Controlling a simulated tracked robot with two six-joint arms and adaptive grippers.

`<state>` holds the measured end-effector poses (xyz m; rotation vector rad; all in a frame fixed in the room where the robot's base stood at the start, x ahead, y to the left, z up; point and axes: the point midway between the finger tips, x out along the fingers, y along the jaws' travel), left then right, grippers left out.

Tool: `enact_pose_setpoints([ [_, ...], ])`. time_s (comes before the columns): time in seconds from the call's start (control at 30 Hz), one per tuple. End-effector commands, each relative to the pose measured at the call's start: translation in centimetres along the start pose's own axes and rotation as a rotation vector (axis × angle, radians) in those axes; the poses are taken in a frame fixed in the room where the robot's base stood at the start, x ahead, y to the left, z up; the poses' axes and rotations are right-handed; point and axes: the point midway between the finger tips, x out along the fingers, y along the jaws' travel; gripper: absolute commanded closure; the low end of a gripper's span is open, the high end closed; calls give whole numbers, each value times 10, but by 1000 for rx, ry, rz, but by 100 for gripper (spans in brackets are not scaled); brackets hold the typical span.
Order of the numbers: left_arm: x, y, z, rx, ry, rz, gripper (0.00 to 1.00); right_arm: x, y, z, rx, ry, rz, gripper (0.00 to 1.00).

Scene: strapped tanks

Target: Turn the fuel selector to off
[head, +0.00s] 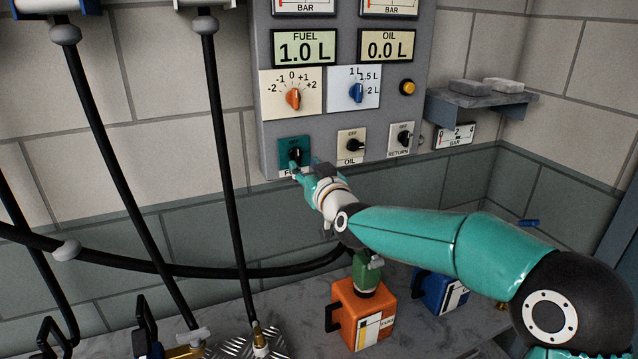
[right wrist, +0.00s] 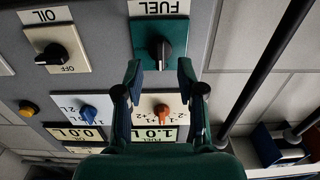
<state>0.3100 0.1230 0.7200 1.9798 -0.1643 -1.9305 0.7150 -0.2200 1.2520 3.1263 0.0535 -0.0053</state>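The fuel selector is a black knob (head: 295,154) on a green plate, low on the left of the grey panel. In the right wrist view, which is upside down, the same knob (right wrist: 159,50) and its FUEL label show plainly. My right gripper (head: 304,168) is in front of the plate and covers part of its label in the head view. In the right wrist view its two fingers (right wrist: 160,72) are open with nothing between them. The knob appears just beyond the fingertips, roughly centred; contact cannot be told. My left gripper is not in view.
The OIL selector (head: 354,145) and RETURN selector (head: 403,138) are to the right on the panel. Above are an orange dial (head: 293,98) and a blue dial (head: 357,92). Black hoses hang at left. An orange can (head: 362,318) and a blue can (head: 438,291) stand below my arm.

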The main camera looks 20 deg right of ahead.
Motion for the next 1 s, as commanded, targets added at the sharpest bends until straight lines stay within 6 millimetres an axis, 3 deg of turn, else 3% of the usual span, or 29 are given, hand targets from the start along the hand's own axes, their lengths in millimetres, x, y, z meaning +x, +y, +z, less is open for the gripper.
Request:
enact_pose_setpoints([
  [0.2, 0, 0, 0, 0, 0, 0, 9, -43, 0, 0, -1, 0, -1, 61],
  [0.4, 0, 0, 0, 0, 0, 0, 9, -69, -1, 2, -1, -3, -2, 61],
  [1.0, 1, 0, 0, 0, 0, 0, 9, -77, 0, 2, -1, -3, -1, 61],
])
